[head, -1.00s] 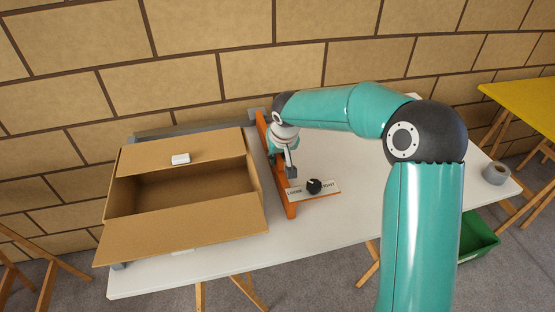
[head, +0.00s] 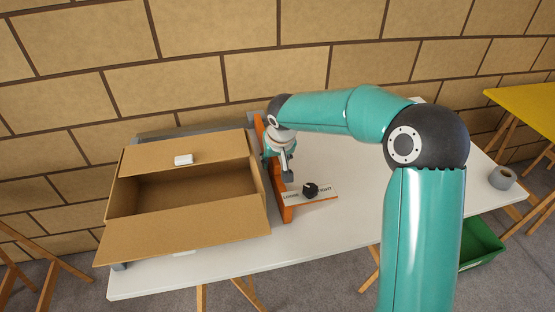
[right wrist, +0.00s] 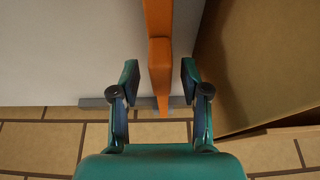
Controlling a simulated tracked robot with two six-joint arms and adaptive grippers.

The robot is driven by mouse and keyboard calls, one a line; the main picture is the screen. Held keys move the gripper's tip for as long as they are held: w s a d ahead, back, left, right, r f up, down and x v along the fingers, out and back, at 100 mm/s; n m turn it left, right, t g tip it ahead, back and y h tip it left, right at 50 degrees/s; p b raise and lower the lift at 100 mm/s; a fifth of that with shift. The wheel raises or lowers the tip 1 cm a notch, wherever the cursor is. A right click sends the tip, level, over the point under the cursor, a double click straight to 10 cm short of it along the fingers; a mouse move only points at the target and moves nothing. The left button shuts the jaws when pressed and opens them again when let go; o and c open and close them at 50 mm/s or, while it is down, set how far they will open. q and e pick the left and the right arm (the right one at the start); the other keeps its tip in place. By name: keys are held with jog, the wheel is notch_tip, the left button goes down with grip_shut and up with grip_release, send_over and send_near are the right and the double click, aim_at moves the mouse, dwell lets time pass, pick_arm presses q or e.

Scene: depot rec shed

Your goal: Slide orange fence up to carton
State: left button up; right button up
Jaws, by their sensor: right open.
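The orange fence (head: 284,202) stands upright on the white table, just right of the carton, with a narrow gap or near contact that I cannot tell for sure. A plate with a black knob (head: 311,190) is fixed at its right side. The open cardboard carton (head: 184,240) sits at the left with its flaps spread. My right gripper (head: 287,170) is at the fence. In the right wrist view the fence (right wrist: 160,62) runs between the open fingers of the gripper (right wrist: 159,82), with gaps on both sides, and the carton (right wrist: 265,60) is at the right. My left gripper is not in view.
A grey rail runs behind the carton. A grey tape roll (head: 502,177) is at the table's right end.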

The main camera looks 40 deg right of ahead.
jog(key=v, duration=1.1)
jog(key=shift+s+r, duration=0.25)
jog(key=shift+r, duration=0.05)
